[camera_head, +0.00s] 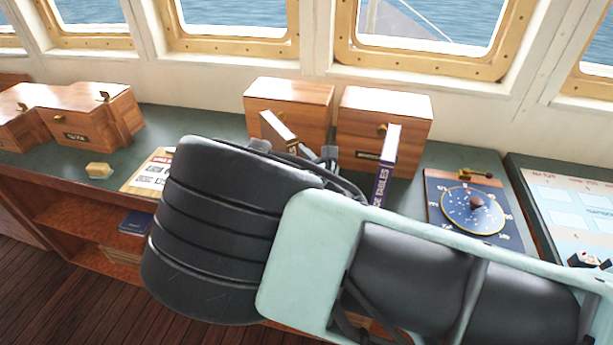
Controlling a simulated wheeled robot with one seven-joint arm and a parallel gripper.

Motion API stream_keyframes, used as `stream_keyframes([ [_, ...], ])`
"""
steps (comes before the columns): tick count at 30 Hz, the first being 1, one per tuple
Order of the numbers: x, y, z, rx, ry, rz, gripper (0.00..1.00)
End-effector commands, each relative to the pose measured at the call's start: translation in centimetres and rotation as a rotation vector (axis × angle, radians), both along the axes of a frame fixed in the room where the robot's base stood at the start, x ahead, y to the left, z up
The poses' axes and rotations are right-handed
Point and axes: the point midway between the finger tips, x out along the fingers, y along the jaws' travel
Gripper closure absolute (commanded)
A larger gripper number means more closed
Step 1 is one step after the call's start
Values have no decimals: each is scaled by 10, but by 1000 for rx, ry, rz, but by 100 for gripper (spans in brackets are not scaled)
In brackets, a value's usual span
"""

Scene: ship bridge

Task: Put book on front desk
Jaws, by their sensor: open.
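A dark blue book (385,172) with white lettering ending in "TABLES" on its spine stands upright on the green-topped desk (205,122), in front of a wooden box. A brown book (279,132) with pale page edges stands tilted to its left. My gripper (318,155) is open, between these two books in the picture. My dark arm hides most of it and the lower ends of both books. I cannot tell whether it touches either one. Another blue book (136,222) lies on the shelf under the desk.
Two wooden boxes (288,98) (392,104) stand against the window wall. More wooden boxes (78,115) are at the left. A small brass object (99,171) and a printed sheet (150,172) lie on the desk. A blue dial panel (471,209) is at the right.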

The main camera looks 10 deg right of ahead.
Motion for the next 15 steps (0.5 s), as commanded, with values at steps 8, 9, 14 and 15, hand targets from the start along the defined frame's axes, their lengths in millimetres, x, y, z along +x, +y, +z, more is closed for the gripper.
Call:
stream_keyframes([
  [8,-51,-24,-4,-1,0,1,51],
  [9,-57,-26,-3,-1,0,1,51],
  [14,-69,-32,-1,0,-1,1,51],
  [15,-70,-33,-1,0,-1,1,51],
])
